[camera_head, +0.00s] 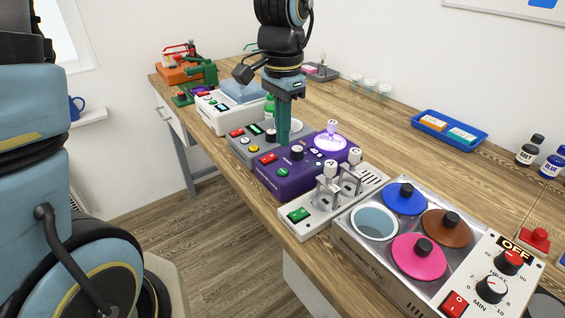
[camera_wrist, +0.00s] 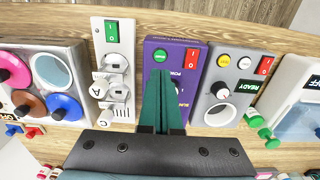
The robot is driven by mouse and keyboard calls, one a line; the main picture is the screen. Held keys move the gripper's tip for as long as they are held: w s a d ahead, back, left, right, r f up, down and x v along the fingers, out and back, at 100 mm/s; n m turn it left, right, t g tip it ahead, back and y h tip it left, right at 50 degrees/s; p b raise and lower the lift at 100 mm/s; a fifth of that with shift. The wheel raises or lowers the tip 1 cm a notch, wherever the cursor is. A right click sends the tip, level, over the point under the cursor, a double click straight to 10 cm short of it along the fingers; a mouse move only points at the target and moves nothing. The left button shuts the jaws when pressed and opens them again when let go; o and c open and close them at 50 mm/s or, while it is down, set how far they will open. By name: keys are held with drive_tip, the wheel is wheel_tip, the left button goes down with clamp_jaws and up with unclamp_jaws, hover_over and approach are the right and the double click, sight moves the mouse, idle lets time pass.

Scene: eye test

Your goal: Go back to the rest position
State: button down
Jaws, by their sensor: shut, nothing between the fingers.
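My gripper (camera_head: 283,138) points straight down above the row of devices on the bench. Its long green fingers are together, with nothing between them. In the head view the fingertips show by the purple device (camera_head: 292,180) and the grey device (camera_head: 248,150). In the wrist view the shut fingers (camera_wrist: 160,75) cover part of the purple device (camera_wrist: 182,55). I cannot tell the exact height of the tips above it. The dark upper arm rises above the gripper.
The wooden bench (camera_head: 400,145) holds a white two-lever device (camera_head: 305,215), a water bath (camera_head: 390,285) with coloured lids, and a white machine (camera_head: 222,115). Open floor (camera_head: 190,245) lies in front.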

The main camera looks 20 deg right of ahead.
drive_tip(key=shift+r, duration=0.4)
drive_tip(key=w+a+f+n, duration=0.1)
drive_tip(key=w+a+n, duration=0.2)
drive_tip(key=a+n, duration=0.4)
drive_tip(key=w+a+f+n+t, duration=0.1)
drive_tip(key=a+n, duration=0.6)
drive_tip(key=a, duration=1.4)
drive_tip(key=w+f, duration=0.1)
drive_tip(key=w, duration=0.1)
drive_tip(key=shift+w+a+n+t, duration=0.25)
drive_tip(key=shift+w+n+t, duration=0.05)
drive_tip(key=shift+n, duration=0.1)
drive_tip(key=shift+f, duration=0.1)
